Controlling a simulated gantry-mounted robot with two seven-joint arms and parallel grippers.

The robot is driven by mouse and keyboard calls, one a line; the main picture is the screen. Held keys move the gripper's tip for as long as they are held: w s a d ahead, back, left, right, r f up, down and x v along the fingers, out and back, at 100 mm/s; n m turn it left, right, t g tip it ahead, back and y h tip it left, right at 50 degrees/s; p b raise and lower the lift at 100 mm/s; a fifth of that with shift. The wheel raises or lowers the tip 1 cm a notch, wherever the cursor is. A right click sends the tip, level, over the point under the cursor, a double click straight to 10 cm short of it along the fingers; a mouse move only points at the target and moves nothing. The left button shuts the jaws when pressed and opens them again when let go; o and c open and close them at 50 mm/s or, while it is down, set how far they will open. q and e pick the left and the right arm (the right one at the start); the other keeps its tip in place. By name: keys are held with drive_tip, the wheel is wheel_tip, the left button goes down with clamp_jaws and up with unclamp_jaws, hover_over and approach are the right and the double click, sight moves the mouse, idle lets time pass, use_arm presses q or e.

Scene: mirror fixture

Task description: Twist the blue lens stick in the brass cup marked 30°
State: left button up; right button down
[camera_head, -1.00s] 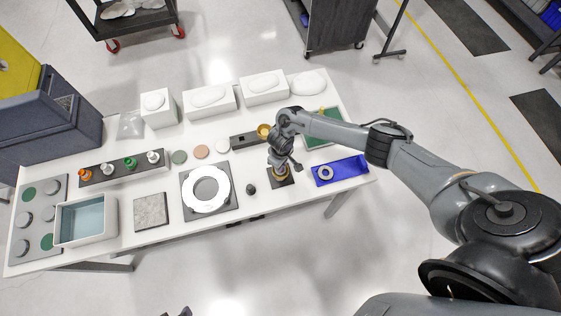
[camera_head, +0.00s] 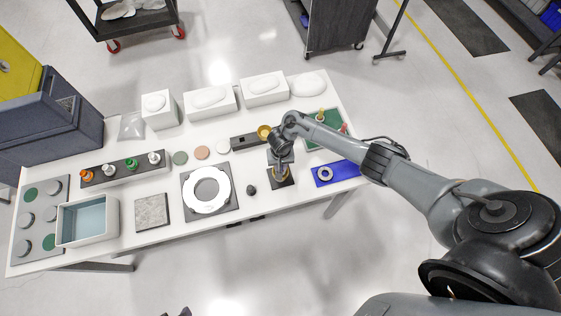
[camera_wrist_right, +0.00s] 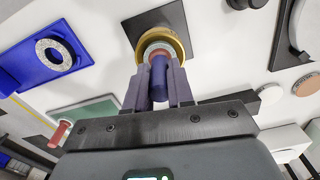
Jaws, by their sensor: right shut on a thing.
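The blue lens stick (camera_wrist_right: 158,78) stands in a brass cup (camera_wrist_right: 176,40) on a dark square plate, with a reddish ring and a pale ring around its far end. My right gripper (camera_wrist_right: 158,88) is shut on the blue stick, one finger on each side. In the head view my right gripper (camera_head: 281,171) is over the dark plate (camera_head: 286,183) near the table's front edge, and it hides most of the stick and cup. I cannot read any angle mark. Small dark tips at the bottom edge may be my left gripper, mostly cut off.
A blue tray with a pale ring (camera_head: 325,173) lies to the right. A dark block with another brass cup (camera_head: 264,131) is behind. A green tray (camera_head: 318,137) with pegs is behind right. A white ring fixture (camera_head: 209,189) and a small dark knob (camera_head: 251,190) are left.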

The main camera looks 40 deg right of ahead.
drive_tip(key=shift+f, duration=0.1)
drive_tip(key=n, duration=0.2)
drive_tip(key=shift+d+n, duration=0.1)
drive_tip(key=shift+n, duration=1.2)
drive_tip(key=shift+r, duration=3.6)
